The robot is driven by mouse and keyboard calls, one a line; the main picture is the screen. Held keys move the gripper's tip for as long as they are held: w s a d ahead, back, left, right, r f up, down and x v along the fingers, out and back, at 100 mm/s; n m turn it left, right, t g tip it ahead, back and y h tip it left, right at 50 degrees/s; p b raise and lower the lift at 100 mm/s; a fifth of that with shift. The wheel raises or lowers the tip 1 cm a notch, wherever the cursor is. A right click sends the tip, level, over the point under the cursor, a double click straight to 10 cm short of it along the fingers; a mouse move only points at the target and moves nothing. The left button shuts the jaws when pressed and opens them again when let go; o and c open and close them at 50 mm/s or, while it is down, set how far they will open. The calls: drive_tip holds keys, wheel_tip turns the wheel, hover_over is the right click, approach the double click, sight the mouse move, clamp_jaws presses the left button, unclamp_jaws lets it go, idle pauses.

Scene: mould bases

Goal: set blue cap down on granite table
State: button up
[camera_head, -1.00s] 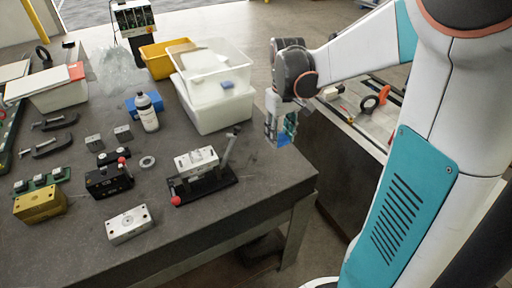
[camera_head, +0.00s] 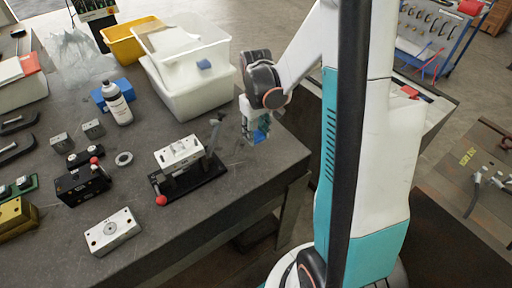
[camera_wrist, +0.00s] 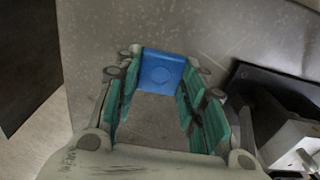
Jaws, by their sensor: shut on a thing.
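The blue cap (camera_wrist: 161,71) is a small blue block with a round mark on its face. In the wrist view it sits between the tips of my gripper (camera_wrist: 160,84), whose teal-padded fingers are shut on it. In the head view my gripper (camera_head: 257,134) hangs over the right end of the dark granite table (camera_head: 260,178), right of the clamp fixture.
A clamp fixture with a metal block (camera_head: 178,153) and red-knobbed lever stands left of my gripper. White tubs (camera_head: 205,105) stand behind it. A bottle (camera_head: 116,105), blue block and several mould blocks lie further left. The table's right edge is close to my gripper.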

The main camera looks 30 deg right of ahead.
sight(256, 151)
drive_tip(key=shift+f+b, duration=0.7)
drive_tip(key=shift+f, duration=2.45)
drive_tip(key=shift+f, duration=0.1)
drive_tip(key=o, duration=1)
drive_tip(key=shift+o, duration=0.2)
wheel_tip(256, 151, up, 12)
drive_tip(key=p, duration=0.3)
